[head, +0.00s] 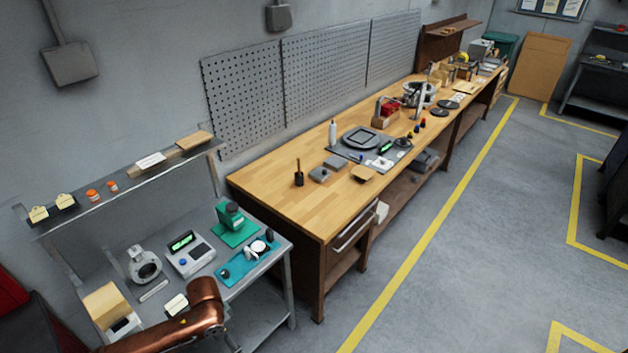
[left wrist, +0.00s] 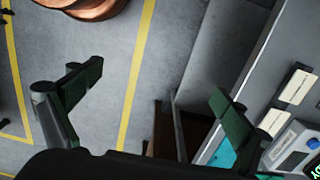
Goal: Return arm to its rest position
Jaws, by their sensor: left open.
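My left arm (head: 170,325), copper-coloured, comes in at the bottom of the head view and bends in front of the grey workbench (head: 262,284). Its gripper is not clearly seen there. In the left wrist view my left gripper (left wrist: 157,84) has its two dark green fingers wide apart, with nothing between them but floor and the bench side behind. A green device with a dark round top (head: 231,214) stands on a green mat (head: 238,236) on the grey bench. My right gripper is in neither view.
The grey bench also holds a scale-like box with a green display (head: 190,253), a teal mat (head: 232,275) with small parts, and a cardboard box (head: 106,304). A shelf (head: 130,187) hangs above. A long wooden bench (head: 265,187) runs behind. The floor (head: 480,240) at right is clear.

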